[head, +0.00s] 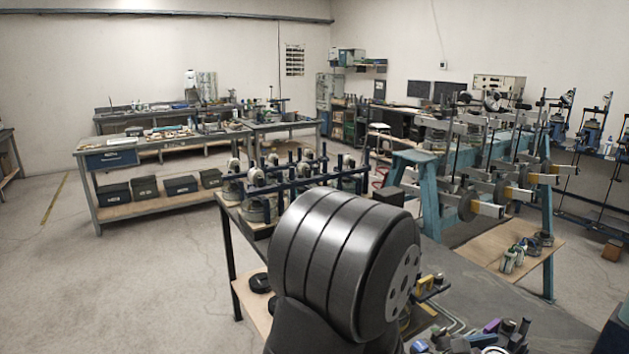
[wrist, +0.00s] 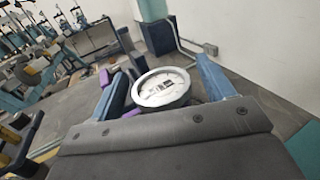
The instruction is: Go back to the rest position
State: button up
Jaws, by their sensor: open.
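My gripper (wrist: 161,70) shows in the wrist view with its two blue fingers spread wide apart. A round dial gauge (wrist: 163,88) with a white face and a metal rim shows between the fingers. I cannot tell whether it touches either finger. In the head view a large dark grey ribbed cylinder, part of my own arm, fills the lower middle and hides part of the bench; the gripper itself does not show there. The lever frames (head: 470,185), with blue legs and several metal arms, stand at the right.
A dark workbench (head: 540,318) runs to the lower right, with small tools and a yellow part (head: 427,287) on it. A row of clamped devices (head: 290,175) stands behind my arm. A long bench (head: 150,148) stands at the back left. The floor at left is open.

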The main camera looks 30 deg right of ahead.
jog(key=shift+m+g+y, duration=0.8)
jog(key=shift+m+g, duration=0.3)
jog(key=shift+g, duration=0.4)
jog(key=v, duration=1.2)
jog(key=shift+s+a, duration=0.1)
jog(key=shift+s, duration=0.05)
dwell(0.3)
jog(key=s+a+m+t+y, duration=0.3)
jog(key=a+m+y, duration=0.5)
jog(key=a, duration=0.8)
jog(key=w+a+f+m+t+y, duration=0.1)
jog(key=w+a+m+t, duration=0.3)
jog(key=a, duration=0.6)
jog(key=w+a+m+t+y, duration=0.3)
jog(key=w+a+t, duration=0.1)
jog(key=a+t, duration=0.4)
jog(key=a, duration=0.2)
jog(key=shift+w+a+f+m+t+y, duration=0.2)
jog(key=shift+a+f+m+t+y, duration=0.1)
jog(key=shift+a+f+m, duration=0.1)
jog(key=shift+d, duration=0.15)
